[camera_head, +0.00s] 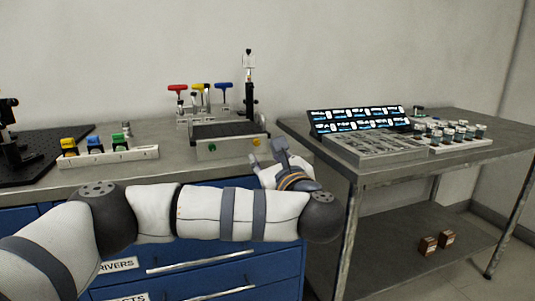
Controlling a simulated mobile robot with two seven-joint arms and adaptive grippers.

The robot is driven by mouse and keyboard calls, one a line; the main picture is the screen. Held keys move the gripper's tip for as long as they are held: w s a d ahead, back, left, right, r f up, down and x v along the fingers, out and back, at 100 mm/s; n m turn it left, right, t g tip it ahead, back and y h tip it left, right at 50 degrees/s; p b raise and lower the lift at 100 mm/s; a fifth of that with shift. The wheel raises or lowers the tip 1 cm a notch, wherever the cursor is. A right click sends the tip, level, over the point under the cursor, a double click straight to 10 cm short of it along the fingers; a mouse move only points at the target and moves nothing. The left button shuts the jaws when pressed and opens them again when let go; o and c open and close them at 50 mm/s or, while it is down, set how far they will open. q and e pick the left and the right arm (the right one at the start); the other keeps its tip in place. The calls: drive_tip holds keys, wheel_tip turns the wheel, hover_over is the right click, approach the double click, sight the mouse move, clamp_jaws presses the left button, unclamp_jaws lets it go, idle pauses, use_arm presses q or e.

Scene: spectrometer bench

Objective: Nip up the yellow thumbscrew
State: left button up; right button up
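The yellow thumbscrew (256,142) shows as a small yellow knob at the right end of the front face of a grey metal fixture (229,149) on the bench. A green knob (212,148) sits toward the left of the same face. My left gripper (279,149) is just right of the yellow thumbscrew in the picture, pointing up, with a visible gap between them. Its fingers are small and partly overlap, so I cannot tell whether they are open. My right gripper is not in view.
A rack (108,156) with yellow, blue and green pieces stands left on the bench. T-handled drivers (200,90) and a black upright post (250,100) stand behind the fixture. A side table (385,167) holds a grey tray (375,145) and several small jars.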

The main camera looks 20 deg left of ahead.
sight(257, 142)
use_arm(q)
drive_tip(key=x, duration=0.4)
drive_tip(key=r+x, duration=0.1)
drive_tip(key=x, duration=0.1)
clamp_jaws()
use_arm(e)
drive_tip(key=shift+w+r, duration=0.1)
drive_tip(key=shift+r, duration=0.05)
